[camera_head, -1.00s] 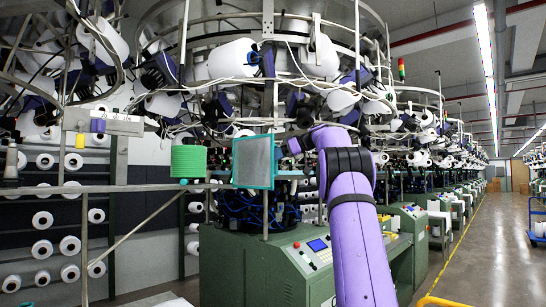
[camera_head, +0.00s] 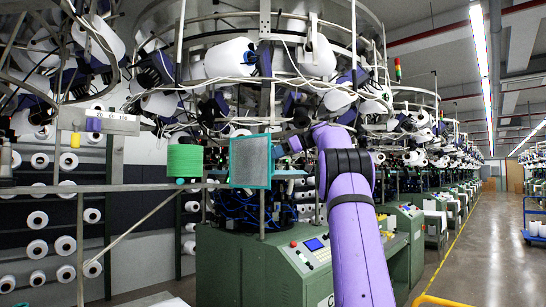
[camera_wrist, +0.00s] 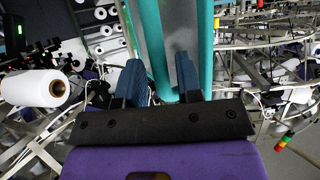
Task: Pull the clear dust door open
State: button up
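The clear dust door (camera_head: 250,162) is a greyish see-through panel in a teal frame. It stands upright in front of the knitting machine, left of my arm in the head view. It also shows at the top middle of the wrist view (camera_wrist: 179,28). My gripper (camera_wrist: 158,72) has two dark blue fingers, spread apart. One teal edge of the door frame runs between them. A gap shows beside the left finger; the right finger overlaps the panel, and contact is unclear. In the head view, my gripper is just right of the door, with its fingertips hard to see.
The green machine cabinet (camera_head: 240,265) with a control panel (camera_head: 314,248) stands below the door. A green yarn spool (camera_head: 186,160) sits left of it on a rail (camera_head: 120,188). Yarn cones and metal rings crowd overhead.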

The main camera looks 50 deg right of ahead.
jog(key=v, duration=0.9)
jog(key=shift+r, duration=0.1)
dwell(0.3)
